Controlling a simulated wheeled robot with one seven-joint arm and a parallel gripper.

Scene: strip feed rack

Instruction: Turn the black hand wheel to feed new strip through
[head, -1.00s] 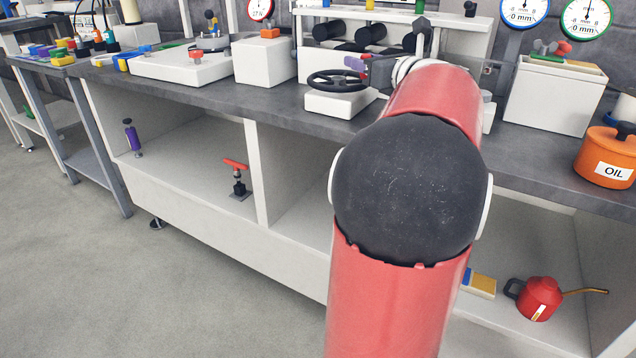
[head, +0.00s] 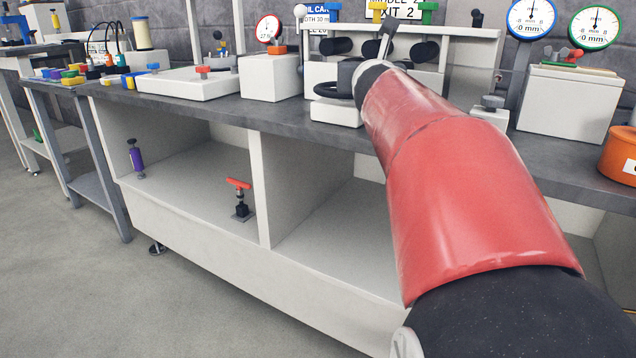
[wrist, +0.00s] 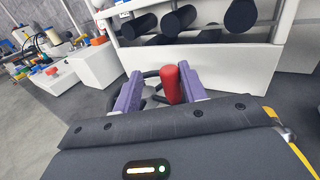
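The black hand wheel (head: 330,90) lies flat on a white block (head: 334,114) on the bench, partly covered by my arm in the head view. In the wrist view parts of its dark rim (wrist: 151,74) show around and between my fingers. An upright red knob (wrist: 171,86) stands between the two purple fingers of my gripper (wrist: 160,72), closer to the right one. The fingers are apart, with a gap visible on the knob's left side. My gripper is over the wheel; contact with the knob cannot be told. In the head view my fingers are hidden.
Behind the wheel is a white rack with black rollers (head: 425,51). A white box (head: 270,77) stands to the left, and a white bin (head: 567,103) and orange oil can (head: 619,157) to the right. Dial gauges stand at the back.

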